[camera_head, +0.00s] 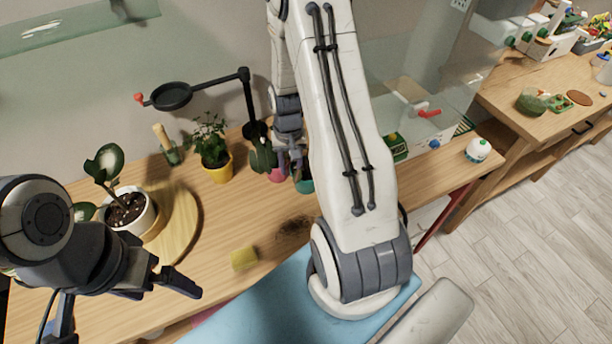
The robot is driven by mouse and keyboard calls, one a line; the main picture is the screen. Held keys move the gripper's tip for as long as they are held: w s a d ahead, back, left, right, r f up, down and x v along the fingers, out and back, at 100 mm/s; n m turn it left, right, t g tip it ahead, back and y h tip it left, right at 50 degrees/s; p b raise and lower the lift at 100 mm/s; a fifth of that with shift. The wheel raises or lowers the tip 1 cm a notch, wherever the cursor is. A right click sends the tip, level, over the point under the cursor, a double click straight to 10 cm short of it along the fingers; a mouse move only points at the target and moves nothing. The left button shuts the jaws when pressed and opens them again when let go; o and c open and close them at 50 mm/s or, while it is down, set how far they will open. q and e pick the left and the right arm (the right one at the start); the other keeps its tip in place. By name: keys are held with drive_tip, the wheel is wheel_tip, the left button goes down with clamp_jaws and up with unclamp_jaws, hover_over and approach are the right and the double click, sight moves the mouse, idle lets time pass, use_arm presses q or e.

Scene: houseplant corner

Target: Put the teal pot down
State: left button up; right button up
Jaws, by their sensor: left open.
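The teal pot (306,186) stands at or just above the wooden table, mostly hidden behind my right arm and gripper. Only a strip of its teal side shows, and whether it touches the table cannot be told. My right gripper (291,168) points down right at the pot, its dark fingers over the pot's upper left. Whether these fingers close on the pot is not clear. My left gripper (166,284) is open and empty over the front left of the table, well apart from the pot.
A pink pot (276,175) is close on the left, then a yellow pot (221,173) with a leafy plant. A white pot (136,216) stands on a round wooden board (181,226). A yellow sponge (244,258) and spilled soil (293,227) lie in front. A black stand (250,105) rises behind.

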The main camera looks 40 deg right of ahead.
clamp_jaws()
idle(1.4)
